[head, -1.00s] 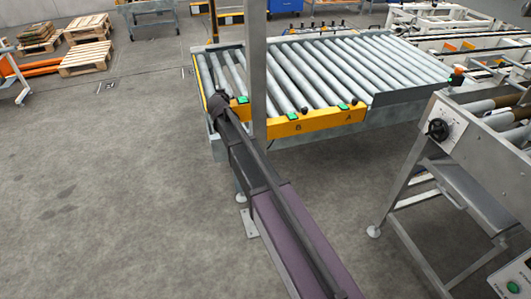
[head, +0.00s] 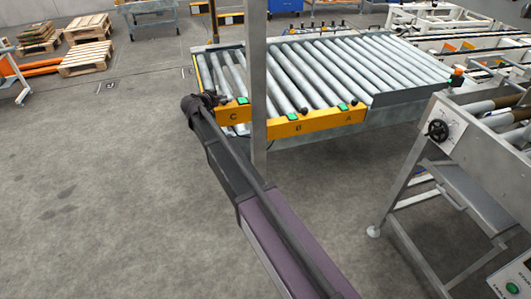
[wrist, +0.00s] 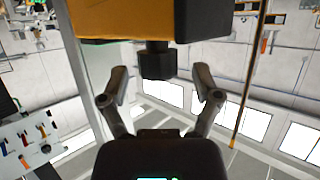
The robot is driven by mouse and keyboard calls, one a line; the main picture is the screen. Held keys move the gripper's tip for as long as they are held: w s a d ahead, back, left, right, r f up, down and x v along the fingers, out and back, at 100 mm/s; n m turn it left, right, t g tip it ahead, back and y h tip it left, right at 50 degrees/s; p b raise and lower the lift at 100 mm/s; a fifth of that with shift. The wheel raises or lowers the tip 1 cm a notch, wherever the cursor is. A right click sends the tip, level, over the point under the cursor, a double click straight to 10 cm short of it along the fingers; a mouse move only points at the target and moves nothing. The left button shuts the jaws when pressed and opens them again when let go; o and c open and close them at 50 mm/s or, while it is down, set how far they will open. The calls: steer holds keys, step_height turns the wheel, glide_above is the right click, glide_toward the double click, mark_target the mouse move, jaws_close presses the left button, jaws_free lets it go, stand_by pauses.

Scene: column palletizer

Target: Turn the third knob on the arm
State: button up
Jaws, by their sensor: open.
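A yellow rail (head: 318,122) runs along the front of a roller conveyor, with letters C, B and A from left to right and green patches. Small black knobs stand by B (head: 304,111) and by A (head: 355,102). My gripper (head: 198,103) is small and dark at the rail's left end, near C. In the wrist view, my gripper (wrist: 160,84) is open, one finger on each side of a black knob (wrist: 157,62) under a yellow block (wrist: 125,20). The knob appears a little beyond the fingertips; contact cannot be told.
A grey post (head: 255,70) stands in front of the rail, close to my arm. Pallets (head: 85,58) lie at the back left.

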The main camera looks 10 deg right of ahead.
steer(key=r+p+v, duration=0.1)
steer(key=p+v, duration=0.4)
steer(key=v, duration=0.7)
steer(key=s+d+f+n+g+y, duration=0.2)
steer(key=s+d+f+g, duration=0.2)
steer(key=s+d, duration=0.5)
steer(key=s+d+f+n+g+y, duration=0.2)
steer(key=s+d+f+g, duration=0.2)
steer(key=s+d, duration=0.4)
steer(key=shift+s+d+f+n+g+y, duration=0.35)
steer(key=shift+s+f, duration=0.55)
steer(key=shift+s, duration=1.2)
steer(key=s+d+n+g+y, duration=0.1)
steer(key=s+n+g+y, duration=0.1)
steer(key=s, duration=0.8)
steer(key=shift+d+f+n+y+p, duration=0.3)
steer(key=shift+f+n+y, duration=0.15)
steer(key=shift+y, duration=0.4)
steer(key=shift+a, duration=0.15)
